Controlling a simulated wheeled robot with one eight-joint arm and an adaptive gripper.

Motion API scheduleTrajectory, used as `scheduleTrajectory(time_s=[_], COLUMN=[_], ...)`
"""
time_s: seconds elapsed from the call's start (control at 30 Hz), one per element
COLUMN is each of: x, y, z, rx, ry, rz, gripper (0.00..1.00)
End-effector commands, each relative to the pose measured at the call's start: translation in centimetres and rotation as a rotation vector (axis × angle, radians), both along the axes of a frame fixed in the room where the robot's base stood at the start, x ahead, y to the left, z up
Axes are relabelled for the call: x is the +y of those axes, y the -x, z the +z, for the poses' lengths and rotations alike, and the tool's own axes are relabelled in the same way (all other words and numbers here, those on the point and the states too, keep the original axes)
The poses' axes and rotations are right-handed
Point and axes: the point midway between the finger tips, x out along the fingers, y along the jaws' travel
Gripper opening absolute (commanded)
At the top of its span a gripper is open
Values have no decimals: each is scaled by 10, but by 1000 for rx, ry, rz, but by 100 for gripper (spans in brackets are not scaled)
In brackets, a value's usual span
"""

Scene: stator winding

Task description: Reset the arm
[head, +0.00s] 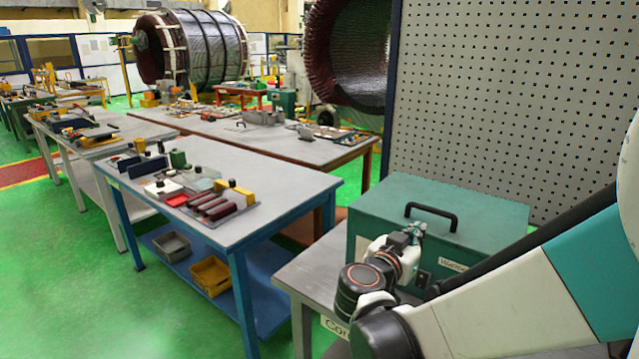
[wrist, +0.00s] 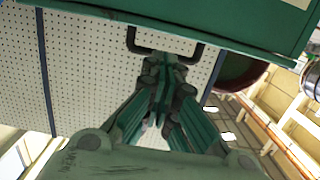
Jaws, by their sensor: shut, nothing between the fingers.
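My gripper (head: 416,232) is in front of the teal box with a black handle, at the right of the head view. In the wrist view my gripper (wrist: 163,62) has its fingers together with nothing between them. The fingertips show just below the black handle (wrist: 165,50) in the wrist view; I cannot tell whether they touch it. The teal box (head: 480,215) stands on a grey table, and its handle (head: 431,214) is upright on the lid. My arm comes in from the right and hides part of the box's front.
A perforated panel (head: 510,90) stands close behind the box. A blue-framed table (head: 275,205) with several tools and blocks is to the left, with bins on its lower shelf. Green floor (head: 75,270) is open at the left.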

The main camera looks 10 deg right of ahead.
Motion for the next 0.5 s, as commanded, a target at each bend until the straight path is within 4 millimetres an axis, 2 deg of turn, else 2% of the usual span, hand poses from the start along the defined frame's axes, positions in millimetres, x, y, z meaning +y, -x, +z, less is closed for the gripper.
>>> scheduleTrajectory(time_s=[0.27, 0.5], x=[-3, 20], y=[40, 89], z=[-17, -38], rx=[263, 534], ry=[-96, -210], rz=[52, 215], gripper=[0, 0])
